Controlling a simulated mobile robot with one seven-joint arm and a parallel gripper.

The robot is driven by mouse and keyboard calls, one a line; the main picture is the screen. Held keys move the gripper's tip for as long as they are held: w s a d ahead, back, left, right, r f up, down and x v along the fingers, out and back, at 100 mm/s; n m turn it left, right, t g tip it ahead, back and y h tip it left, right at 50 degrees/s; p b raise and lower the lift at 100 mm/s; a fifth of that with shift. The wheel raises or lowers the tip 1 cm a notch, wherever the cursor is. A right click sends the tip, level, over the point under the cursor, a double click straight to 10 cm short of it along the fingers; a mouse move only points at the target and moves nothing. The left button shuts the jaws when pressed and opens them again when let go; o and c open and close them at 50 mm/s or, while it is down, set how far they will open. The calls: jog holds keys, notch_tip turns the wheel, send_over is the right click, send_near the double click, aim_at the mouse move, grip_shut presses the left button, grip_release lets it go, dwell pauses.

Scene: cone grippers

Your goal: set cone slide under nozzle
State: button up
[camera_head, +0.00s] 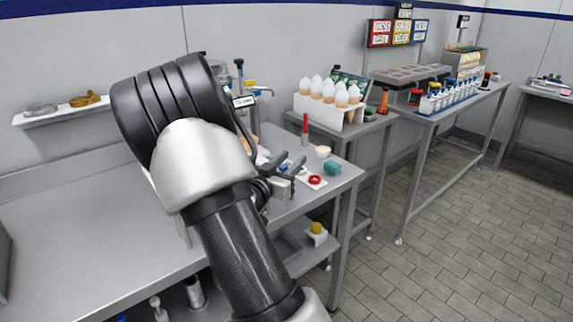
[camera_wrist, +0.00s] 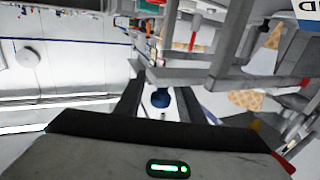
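My gripper (camera_wrist: 160,92) shows two dark fingers set apart in the wrist view, with a gap between them. A grey metal piece (camera_wrist: 215,82), possibly the cone slide, lies across just beyond the fingertips; I cannot tell whether it touches them. A blue round part (camera_wrist: 160,98) shows through the gap. Waffle cones in white sleeves show beyond, one at the upper right (camera_wrist: 265,52). In the head view my gripper (camera_head: 288,167) is over the steel table near a pale grey block (camera_head: 281,188). A dispenser (camera_head: 250,92) stands behind my arm; its nozzle is hidden or unclear.
A red ring (camera_head: 315,180) and a teal piece (camera_head: 332,168) lie at the steel table's (camera_head: 75,235) right end. A white rack (camera_head: 330,110) of cones stands on the table behind. A wall shelf (camera_head: 60,108) is at the left. The table's left part is clear.

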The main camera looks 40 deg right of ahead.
jog(key=p+v, duration=0.2)
jog(key=v, duration=1.5)
jog(key=shift+a, duration=0.25)
